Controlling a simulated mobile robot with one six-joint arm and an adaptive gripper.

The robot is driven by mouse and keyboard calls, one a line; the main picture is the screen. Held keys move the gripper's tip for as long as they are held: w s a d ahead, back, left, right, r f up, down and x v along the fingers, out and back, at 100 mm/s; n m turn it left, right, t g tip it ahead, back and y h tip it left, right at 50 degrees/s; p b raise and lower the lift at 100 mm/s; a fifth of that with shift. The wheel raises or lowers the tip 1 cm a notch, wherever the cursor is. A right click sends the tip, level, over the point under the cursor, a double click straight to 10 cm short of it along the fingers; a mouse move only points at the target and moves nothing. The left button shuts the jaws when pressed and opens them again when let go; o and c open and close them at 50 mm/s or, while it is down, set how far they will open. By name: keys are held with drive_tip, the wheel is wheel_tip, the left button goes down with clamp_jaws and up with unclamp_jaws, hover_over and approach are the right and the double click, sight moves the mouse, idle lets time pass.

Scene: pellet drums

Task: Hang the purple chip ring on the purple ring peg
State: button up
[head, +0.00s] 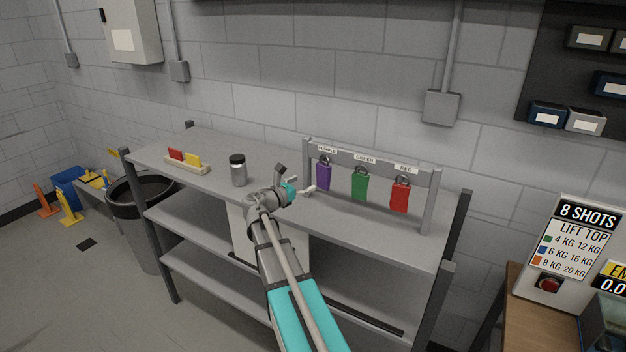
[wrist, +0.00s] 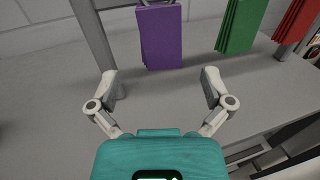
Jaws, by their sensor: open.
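The purple chip ring (head: 323,176) hangs on the rack at the peg labelled purple (head: 326,158), at the left end of the rack's bar. Its purple chips also show in the wrist view (wrist: 160,36), upright and just beyond my fingertips; the top is cut off there. My gripper (head: 299,190) is in front of and a little left of the rack, low over the shelf top. In the wrist view my gripper (wrist: 162,82) has its fingers spread wide with nothing between them. It is apart from the purple chips.
A green chip set (head: 360,186) and a red chip set (head: 400,196) hang to the right on the same rack (head: 432,200). A grey jar with a dark lid (head: 238,171) and a tray with red and yellow cards (head: 186,164) stand left on the shelf top (head: 215,148).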

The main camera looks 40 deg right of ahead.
drive_tip(key=shift+s+a, duration=0.2)
drive_tip(key=shift+a, duration=1.15)
drive_tip(key=s+a+f+m+y+b, duration=0.1)
drive_tip(key=s+a+f+m+y, duration=0.25)
drive_tip(key=a+f, duration=0.2)
drive_tip(key=s+a+f+m+g+y+b, duration=0.1)
drive_tip(key=s+a+f+m+y+b, duration=0.1)
drive_tip(key=a+f+m+y, duration=0.3)
drive_tip(key=s+a+f+m+y+b, duration=0.1)
drive_tip(key=s+a+f+m, duration=0.2)
drive_tip(key=f, duration=0.4)
drive_tip(key=s+a+f+m+y+b, duration=0.1)
drive_tip(key=s+a+f+m+y, duration=0.1)
drive_tip(key=a, duration=0.4)
drive_tip(key=s+a+f+m+g+y+b, duration=0.1)
drive_tip(key=s+a+f+m+y, duration=0.2)
drive_tip(key=a, duration=0.4)
drive_tip(key=s+a+f+m+y+b, duration=0.1)
drive_tip(key=s+a+f+m+y, duration=0.1)
drive_tip(key=a, duration=0.5)
drive_tip(key=shift+s+f+m+g+y, duration=0.35)
drive_tip(key=shift+f+m+y, duration=0.2)
drive_tip(key=shift+f+y, duration=0.1)
